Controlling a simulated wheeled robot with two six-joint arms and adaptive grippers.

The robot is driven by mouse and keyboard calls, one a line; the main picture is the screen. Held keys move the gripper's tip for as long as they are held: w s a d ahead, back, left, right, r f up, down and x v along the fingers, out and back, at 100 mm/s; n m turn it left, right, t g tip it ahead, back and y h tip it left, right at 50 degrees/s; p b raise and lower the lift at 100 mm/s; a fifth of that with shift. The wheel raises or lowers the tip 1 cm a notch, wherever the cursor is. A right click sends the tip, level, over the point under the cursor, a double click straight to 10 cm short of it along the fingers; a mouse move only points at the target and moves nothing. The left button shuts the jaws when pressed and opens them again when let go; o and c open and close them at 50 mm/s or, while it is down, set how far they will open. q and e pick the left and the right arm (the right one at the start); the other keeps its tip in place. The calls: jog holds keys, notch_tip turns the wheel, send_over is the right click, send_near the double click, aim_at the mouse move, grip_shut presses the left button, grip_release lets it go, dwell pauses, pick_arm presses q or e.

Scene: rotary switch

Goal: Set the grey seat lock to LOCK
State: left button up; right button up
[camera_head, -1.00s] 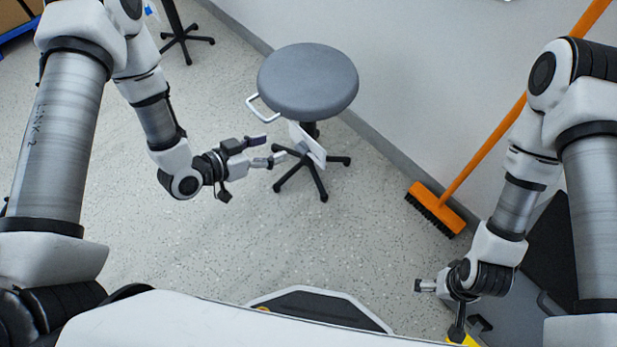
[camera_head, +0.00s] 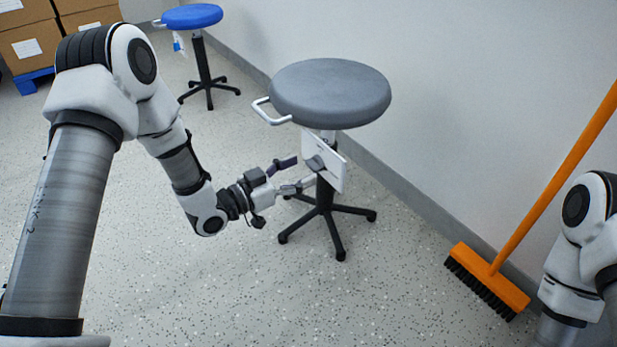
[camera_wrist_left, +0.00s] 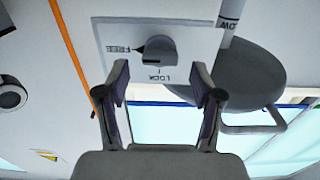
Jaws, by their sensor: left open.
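The grey stool (camera_head: 330,92) has a white panel (camera_head: 335,176) under its seat, facing my left gripper. A grey knob (camera_head: 315,163) sits on this panel. In the left wrist view the picture is upside down; the knob (camera_wrist_left: 157,51) shows with FREE printed at its left and LOCK below it. Its dark pointer tip is toward FREE. My left gripper (camera_head: 298,173) is open and empty, just short of the knob. In the wrist view its fingers (camera_wrist_left: 160,84) are spread below the knob, apart from it. My right gripper is out of view.
The grey stool has a white side handle (camera_head: 268,115) and a black star base (camera_head: 326,210). A blue stool (camera_head: 192,17) stands behind at left, near boxes (camera_head: 28,42). An orange broom (camera_head: 490,280) leans on the wall at right. The floor in front is clear.

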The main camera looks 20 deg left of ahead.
aim_at(316, 166)
pick_arm(q)
jog(key=x, duration=0.3)
jog(key=shift+b, duration=0.4)
jog(key=c, duration=1.2)
jog(key=shift+o, duration=0.2)
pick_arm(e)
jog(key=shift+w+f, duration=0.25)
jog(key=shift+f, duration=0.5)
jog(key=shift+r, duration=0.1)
